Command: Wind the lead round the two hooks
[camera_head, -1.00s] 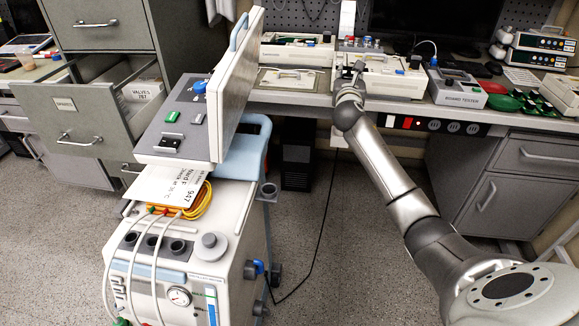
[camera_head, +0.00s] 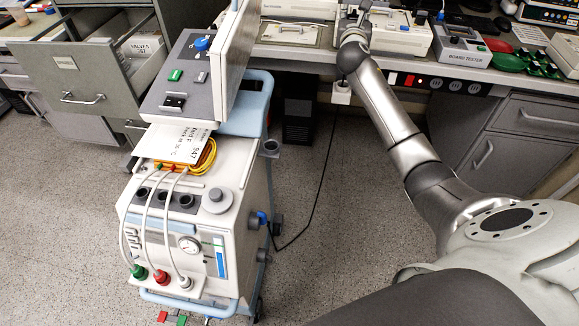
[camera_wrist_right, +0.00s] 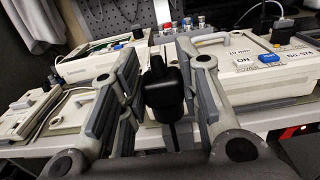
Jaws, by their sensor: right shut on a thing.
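My right gripper (camera_head: 352,14) is at the workbench's edge in the head view, at the top of the picture. In the right wrist view its fingers (camera_wrist_right: 165,85) are closed on a black plug (camera_wrist_right: 164,92), with dark lead below it. A black lead (camera_head: 311,213) runs from the low right side of the wheeled pump cart (camera_head: 190,215) over the floor and up toward the bench. Dark fittings (camera_head: 275,224) stick out of the cart's right side; I cannot tell for certain which are the two hooks. My left gripper is not in view.
A white socket box (camera_head: 341,92) is under the bench edge. The board tester (camera_head: 458,48) and other devices crowd the bench. An open file drawer (camera_head: 66,62) stands at the left.

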